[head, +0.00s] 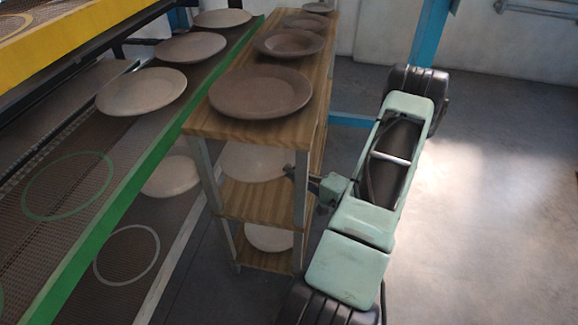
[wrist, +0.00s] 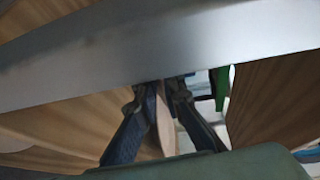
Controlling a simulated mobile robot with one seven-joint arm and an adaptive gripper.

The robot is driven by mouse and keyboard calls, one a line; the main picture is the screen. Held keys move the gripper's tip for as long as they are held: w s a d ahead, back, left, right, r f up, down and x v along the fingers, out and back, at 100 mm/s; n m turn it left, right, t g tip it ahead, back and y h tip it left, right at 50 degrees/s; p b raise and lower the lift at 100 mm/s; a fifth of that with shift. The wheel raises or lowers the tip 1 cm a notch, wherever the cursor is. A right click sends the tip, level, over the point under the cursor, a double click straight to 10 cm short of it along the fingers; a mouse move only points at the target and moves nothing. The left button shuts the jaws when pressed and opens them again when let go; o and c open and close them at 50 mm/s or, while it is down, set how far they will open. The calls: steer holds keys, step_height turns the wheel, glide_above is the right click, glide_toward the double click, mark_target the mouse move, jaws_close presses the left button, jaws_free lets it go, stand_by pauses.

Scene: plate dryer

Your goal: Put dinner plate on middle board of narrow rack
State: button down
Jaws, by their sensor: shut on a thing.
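The narrow rack has wooden boards on metal legs: a top board (head: 205,123), a middle board (head: 265,204) and a bottom board (head: 270,262). My gripper (head: 290,172) reaches in from the rack's right side, between the top and middle boards. A pale dinner plate (head: 250,162) shows in that gap at my fingertips. In the wrist view my gripper (wrist: 166,84) is shut on the plate's rim, and the plate (wrist: 164,128) shows edge-on between the fingers. Whether the plate touches the middle board is hidden.
Several brown plates (head: 262,92) stand on the top board. A pale plate (head: 268,237) sits on the bottom board. A green-edged sloping rack (head: 130,177) with pale plates (head: 142,91) stands close on the left. A metal bar (wrist: 150,45) crosses close to the wrist camera. The floor at right is clear.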

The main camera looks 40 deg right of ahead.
mark_target(293, 197)
step_height(293, 197, down, 7)
steer(key=shift+f+b, duration=0.1)
steer(key=shift+b, duration=1)
steer(key=c, duration=2.1)
jaws_free()
steer(key=p+v, duration=0.2)
steer(key=v, duration=1)
